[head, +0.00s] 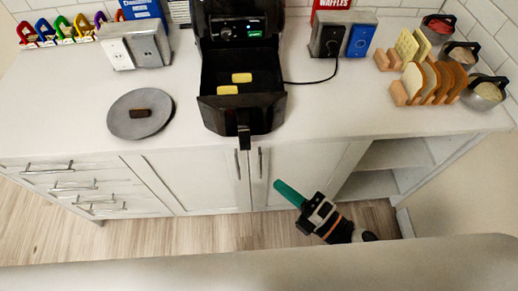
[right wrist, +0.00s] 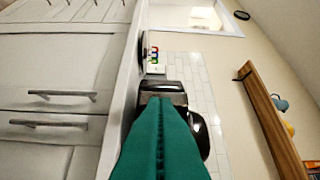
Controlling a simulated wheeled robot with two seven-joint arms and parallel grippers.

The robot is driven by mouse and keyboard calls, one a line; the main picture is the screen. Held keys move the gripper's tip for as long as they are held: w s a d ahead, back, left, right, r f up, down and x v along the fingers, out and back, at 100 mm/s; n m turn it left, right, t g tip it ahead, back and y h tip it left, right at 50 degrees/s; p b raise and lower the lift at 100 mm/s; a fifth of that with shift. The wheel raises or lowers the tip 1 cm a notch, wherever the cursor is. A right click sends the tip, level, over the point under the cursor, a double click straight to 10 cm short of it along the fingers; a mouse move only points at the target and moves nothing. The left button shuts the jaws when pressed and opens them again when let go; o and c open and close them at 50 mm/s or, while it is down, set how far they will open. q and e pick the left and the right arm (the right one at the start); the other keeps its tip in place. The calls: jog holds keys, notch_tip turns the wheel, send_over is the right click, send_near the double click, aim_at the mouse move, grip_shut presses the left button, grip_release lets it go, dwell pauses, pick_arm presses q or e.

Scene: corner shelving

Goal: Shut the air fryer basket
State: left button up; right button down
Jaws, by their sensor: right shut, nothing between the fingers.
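The black air fryer (head: 240,28) stands on the white counter in the head view. Its basket (head: 243,106) is pulled out toward me, with its handle (head: 244,138) reaching past the counter's front edge. Two yellow pieces (head: 241,78) lie in the basket. My right gripper (head: 278,184), with green fingers, is shut and empty. It is below and to the right of the handle, in front of the lower cabinets, apart from the basket. In the right wrist view the green fingers (right wrist: 160,140) cover part of a dark appliance (right wrist: 172,92). My left gripper is not in view.
A round grey lid (head: 141,114) lies on the counter left of the basket. A bread rack (head: 430,85) and bowls (head: 484,94) stand at the right. A black cord (head: 310,82) runs from the fryer to an outlet box (head: 328,40). An open shelf (head: 385,155) is at lower right.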

aim_at(244, 142)
jog(key=w+a+p, duration=0.1)
jog(key=w+a, duration=0.1)
jog(key=w, duration=0.1)
jog(key=w+a+p, duration=0.1)
jog(key=w, duration=0.2)
jog(key=w+a+p, duration=0.2)
jog(key=w, duration=0.1)
jog(key=shift+w+a+r, duration=0.3)
jog(key=shift+w+a, duration=0.05)
jog(key=shift+w, duration=0.1)
